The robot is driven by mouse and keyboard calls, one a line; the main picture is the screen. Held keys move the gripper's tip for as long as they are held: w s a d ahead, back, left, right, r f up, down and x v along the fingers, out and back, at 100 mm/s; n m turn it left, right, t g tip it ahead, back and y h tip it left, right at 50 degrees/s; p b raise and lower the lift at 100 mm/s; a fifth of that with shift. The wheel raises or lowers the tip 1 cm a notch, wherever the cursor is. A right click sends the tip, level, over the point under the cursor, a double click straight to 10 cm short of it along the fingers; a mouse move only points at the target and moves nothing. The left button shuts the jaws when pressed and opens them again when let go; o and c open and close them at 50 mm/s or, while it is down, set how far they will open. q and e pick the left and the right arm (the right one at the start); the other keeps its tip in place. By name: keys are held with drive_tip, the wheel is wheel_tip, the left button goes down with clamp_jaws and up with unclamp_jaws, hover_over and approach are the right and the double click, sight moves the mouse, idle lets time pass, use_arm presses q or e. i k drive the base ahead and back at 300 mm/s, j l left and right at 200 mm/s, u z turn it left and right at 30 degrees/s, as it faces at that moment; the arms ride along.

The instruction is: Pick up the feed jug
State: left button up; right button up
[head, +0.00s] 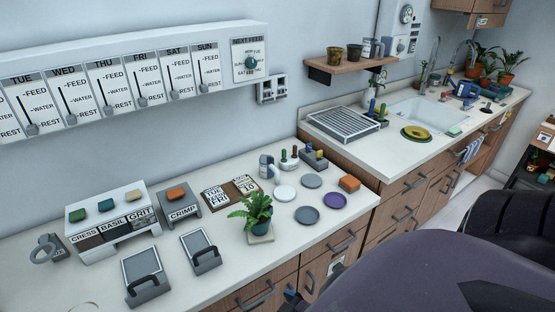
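A small grey jug-like vessel with a pale front (267,168) stands upright at the back of the near counter, left of the small cacti. Grey-blue jugs or mugs (373,48) stand on the wall shelf, and a blue vessel (466,91) stands beyond the sink. No readable label shows which of these is the feed jug. Neither of my grippers can be made out. Large dark rounded parts, probably mine, cover the lower right and hide part of the cabinets and floor.
A potted palm (257,211) stands on a pale square saucer before the grey vessel. A dish rack (343,124) stands on the raised counter.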

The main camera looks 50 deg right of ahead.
sight(267, 169)
drive_tip(key=z, duration=1.45)
